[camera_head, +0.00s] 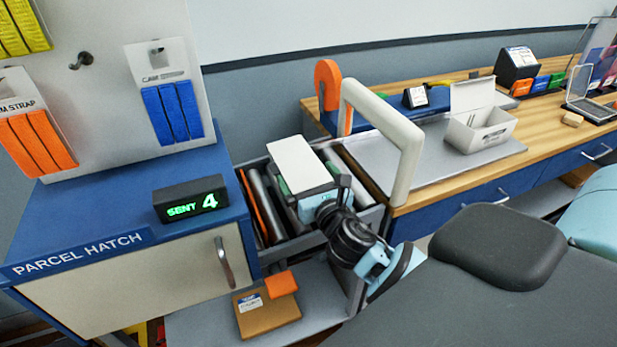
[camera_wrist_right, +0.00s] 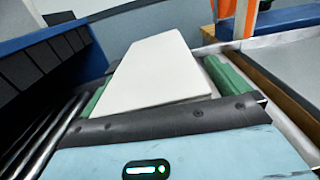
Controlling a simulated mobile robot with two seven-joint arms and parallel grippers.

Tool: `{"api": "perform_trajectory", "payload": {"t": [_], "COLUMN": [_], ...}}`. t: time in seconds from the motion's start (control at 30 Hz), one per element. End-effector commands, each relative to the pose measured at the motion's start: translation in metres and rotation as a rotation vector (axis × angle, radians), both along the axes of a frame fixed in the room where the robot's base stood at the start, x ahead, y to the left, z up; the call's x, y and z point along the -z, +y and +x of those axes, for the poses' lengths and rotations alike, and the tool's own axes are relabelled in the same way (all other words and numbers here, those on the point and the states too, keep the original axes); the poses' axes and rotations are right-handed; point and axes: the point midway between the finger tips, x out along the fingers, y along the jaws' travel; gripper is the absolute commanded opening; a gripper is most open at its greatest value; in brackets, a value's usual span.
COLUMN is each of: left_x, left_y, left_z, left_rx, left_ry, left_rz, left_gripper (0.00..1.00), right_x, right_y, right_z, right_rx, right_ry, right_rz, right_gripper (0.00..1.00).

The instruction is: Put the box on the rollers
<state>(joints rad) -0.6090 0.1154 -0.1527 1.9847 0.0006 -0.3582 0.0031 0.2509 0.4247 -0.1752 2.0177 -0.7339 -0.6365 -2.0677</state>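A white box (camera_head: 300,163) with a flat top lies over the roller bed at the parcel hatch. Its top also fills the middle of the right wrist view (camera_wrist_right: 155,75). The rollers show as dark metal bars (camera_wrist_right: 45,140) and green pieces (camera_wrist_right: 230,80) on both sides of it; in the head view they (camera_head: 262,205) lie in a grey frame. My right gripper (camera_head: 318,195) is at the near end of the box, apparently against it. Its fingertips are hidden, so its grip is unclear. Whether the box rests fully on the rollers is also unclear. My left gripper is out of view.
A cream arch (camera_head: 400,130) and an orange post (camera_head: 328,85) stand right of the rollers. The parcel hatch (camera_head: 130,290) with a "SENT 4" display (camera_head: 190,199) is at left. A brown parcel (camera_head: 267,315) lies below. A white open box (camera_head: 480,125) stands on the counter.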

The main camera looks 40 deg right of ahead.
Motion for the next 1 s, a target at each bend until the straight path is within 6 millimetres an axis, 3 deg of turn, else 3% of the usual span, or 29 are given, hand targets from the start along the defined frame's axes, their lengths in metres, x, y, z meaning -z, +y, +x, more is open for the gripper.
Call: {"api": "perform_trajectory", "payload": {"t": [0.17, 0.7, 1.0], "left_x": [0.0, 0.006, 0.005], "left_y": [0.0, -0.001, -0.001], "left_z": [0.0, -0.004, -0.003], "left_rx": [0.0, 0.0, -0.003], "left_ry": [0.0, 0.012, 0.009], "left_rz": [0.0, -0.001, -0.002], "left_gripper": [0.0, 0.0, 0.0], "right_x": [0.001, 0.002, 0.0], "right_y": [0.001, 0.017, 0.018], "right_z": [-0.003, -0.072, -0.076], "right_rx": [0.0, 0.0, 0.0], "right_ry": [0.003, 0.003, -0.001], "right_rz": [0.001, 0.0, 0.0], "right_gripper": [1.0, 1.0, 1.0]}}
